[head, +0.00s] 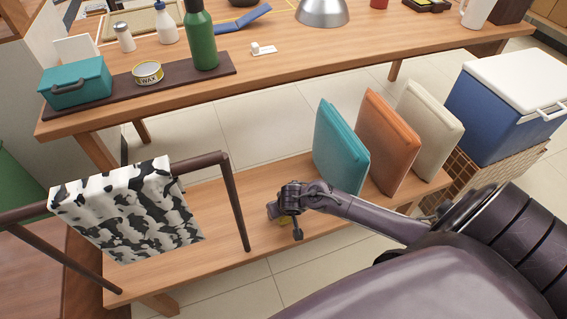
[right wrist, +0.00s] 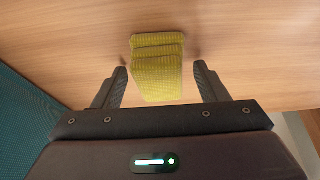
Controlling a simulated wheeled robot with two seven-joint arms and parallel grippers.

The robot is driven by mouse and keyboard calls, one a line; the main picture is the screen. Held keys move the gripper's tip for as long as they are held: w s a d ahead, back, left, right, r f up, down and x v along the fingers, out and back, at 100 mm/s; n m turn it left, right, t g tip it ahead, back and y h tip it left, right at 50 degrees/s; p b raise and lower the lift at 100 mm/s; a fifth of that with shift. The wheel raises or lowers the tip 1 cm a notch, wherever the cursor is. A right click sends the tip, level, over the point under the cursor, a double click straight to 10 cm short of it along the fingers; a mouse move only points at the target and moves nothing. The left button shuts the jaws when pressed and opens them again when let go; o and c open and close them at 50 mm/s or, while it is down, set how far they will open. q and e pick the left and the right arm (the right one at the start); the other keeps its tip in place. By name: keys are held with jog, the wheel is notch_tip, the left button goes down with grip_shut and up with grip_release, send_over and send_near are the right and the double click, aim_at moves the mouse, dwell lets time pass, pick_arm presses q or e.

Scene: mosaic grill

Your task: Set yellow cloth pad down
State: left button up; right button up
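The yellow cloth pad (right wrist: 158,72) is folded in layers, with a ribbed knit look. In the right wrist view it is against the wooden bench surface, between the two fingers of my right gripper (right wrist: 162,84). There is a clear gap between the pad and each finger, so the gripper is open around it. My left gripper is not in view.
Teal (head: 340,145), orange (head: 386,142) and cream (head: 428,120) cushions stand on the bench right of the gripper. A brown rail (head: 236,200) with a cow-patterned cloth (head: 130,212) is to the left. A table (head: 300,68) with bottles stands behind; a blue cooler (head: 495,115) is at right.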

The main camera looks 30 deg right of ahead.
jog(key=shift+r, duration=0.15)
jog(key=shift+s+r, duration=0.1)
jog(key=shift+r, duration=0.2)
jog(key=shift+p+v, duration=0.75)
jog(key=shift+v, duration=0.45)
pick_arm(q)
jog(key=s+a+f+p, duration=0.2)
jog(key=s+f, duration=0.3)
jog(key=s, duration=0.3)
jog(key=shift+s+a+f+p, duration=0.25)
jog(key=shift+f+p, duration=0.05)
jog(key=shift+p, duration=0.35)
pick_arm(e)
jog(key=v, duration=0.9)
jog(key=shift+s+a, duration=0.1)
